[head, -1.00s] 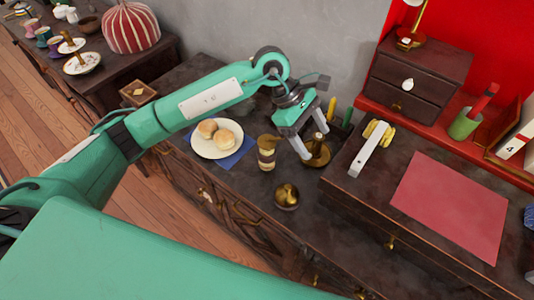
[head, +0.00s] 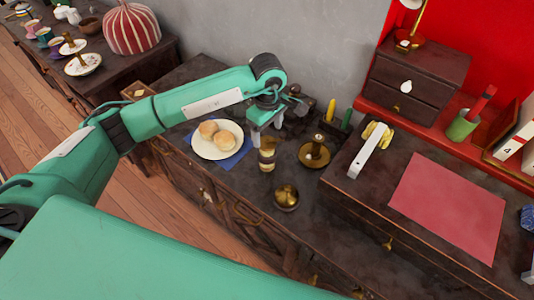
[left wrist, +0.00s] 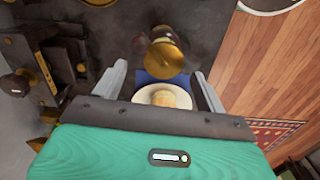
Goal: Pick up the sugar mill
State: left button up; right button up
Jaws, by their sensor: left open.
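The sugar mill, which I take to be the small upright brass-and-pale cylinder (head: 266,160), stands on the dark cabinet top right of the plate of buns. My left gripper (head: 267,132) is open and empty, just behind and above the mill in the head view. In the left wrist view the mill (left wrist: 166,56) shows beyond and between the two open fingertips (left wrist: 160,70). I cannot tell whether a finger touches it. My right gripper is not in view.
A cream plate (head: 203,149) with buns lies on a blue napkin to the left. A round brass pot (head: 286,196) stands in front, and a brass candle-holder-like dish (head: 314,154) to the right. A raised desk section (head: 345,190) bounds the right side.

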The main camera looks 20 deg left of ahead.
aim_at(267, 140)
pick_arm(q)
jog(key=shift+s+f, duration=0.1)
jog(key=shift+f, duration=0.15)
jog(key=f+p, duration=0.1)
jog(key=f, duration=0.3)
jog(key=shift+s+f, duration=0.1)
jog(key=shift+s, duration=0.1)
jog(key=shift+f, duration=0.2)
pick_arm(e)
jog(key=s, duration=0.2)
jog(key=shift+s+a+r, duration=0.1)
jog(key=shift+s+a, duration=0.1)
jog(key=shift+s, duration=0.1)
